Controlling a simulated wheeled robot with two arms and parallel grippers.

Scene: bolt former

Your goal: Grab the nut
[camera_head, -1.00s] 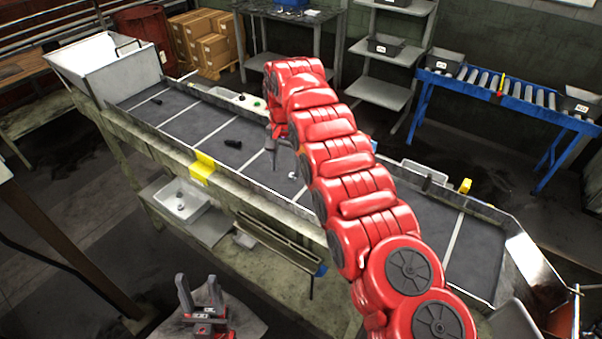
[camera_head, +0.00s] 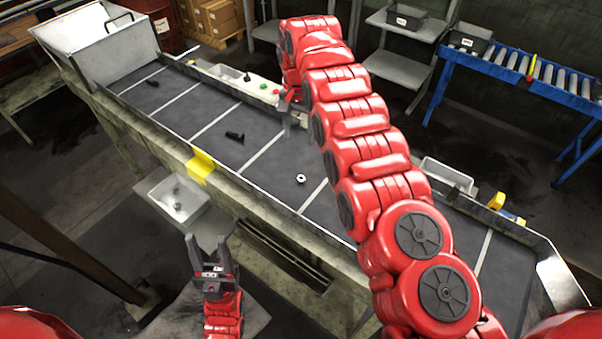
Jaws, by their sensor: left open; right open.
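The nut (camera_head: 301,179) is a small pale ring lying on the dark belt of the conveyor (camera_head: 262,140), left of my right arm. My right gripper (camera_head: 287,128) is beyond the nut, near the conveyor's far edge. It is open and apart from the nut, and partly hidden by its own arm. My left gripper (camera_head: 208,246) is open and empty, fingers pointing up, in front of the conveyor's near side and well away from the nut.
Black bolts (camera_head: 235,136) (camera_head: 152,83) lie on the belt further left. A yellow block (camera_head: 201,166) sits on the near rim. A white tray (camera_head: 178,201) is below it. A metal hopper (camera_head: 100,45) stands at the left end. A blue roller stand (camera_head: 500,72) is behind right.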

